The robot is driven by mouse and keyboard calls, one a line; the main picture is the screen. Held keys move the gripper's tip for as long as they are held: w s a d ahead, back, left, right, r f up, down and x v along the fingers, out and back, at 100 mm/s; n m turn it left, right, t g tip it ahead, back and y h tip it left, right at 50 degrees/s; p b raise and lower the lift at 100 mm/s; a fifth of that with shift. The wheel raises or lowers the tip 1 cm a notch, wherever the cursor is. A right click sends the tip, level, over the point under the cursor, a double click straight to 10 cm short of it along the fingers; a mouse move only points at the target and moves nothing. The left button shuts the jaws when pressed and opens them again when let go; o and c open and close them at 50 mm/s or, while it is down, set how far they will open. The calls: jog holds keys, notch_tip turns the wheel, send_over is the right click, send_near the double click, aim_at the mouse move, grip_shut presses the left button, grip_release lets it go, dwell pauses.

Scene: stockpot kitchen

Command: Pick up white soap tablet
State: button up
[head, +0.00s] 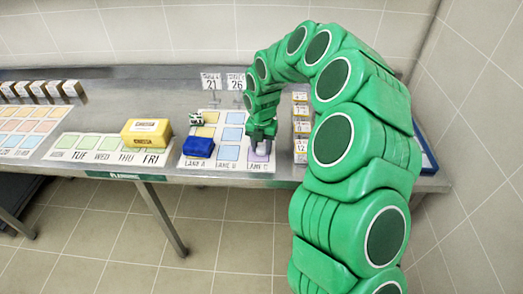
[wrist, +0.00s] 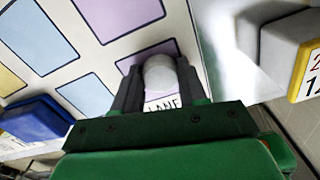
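The white soap tablet (wrist: 160,73) is a small, rounded white piece between the two dark fingers of my gripper (wrist: 160,88) in the wrist view. Both fingers lie flush against its sides, and my gripper looks shut on it. It is over the lower purple cell of the lane board (wrist: 60,55), close above the printed "LANE" label; I cannot tell whether it still touches the board. In the head view my gripper (head: 262,146) points down at the front of the board's right lane, and the tablet is mostly hidden between the fingers.
A yellow box (head: 146,132) is on the weekday strip. Numbered boxes (head: 301,128) stand close to the right. The table's front edge is just below my gripper.

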aim_at(262, 148)
jog(key=c, duration=0.4)
jog(key=shift+o, duration=0.2)
jog(key=shift+r, duration=0.3)
notch_tip(262, 148, up, 3)
jog(key=shift+s+f, duration=0.1)
jog(key=s+d+r, duration=0.4)
jog(key=s+r, duration=0.5)
jog(key=s, duration=0.4)
jog(key=shift+r, duration=0.3)
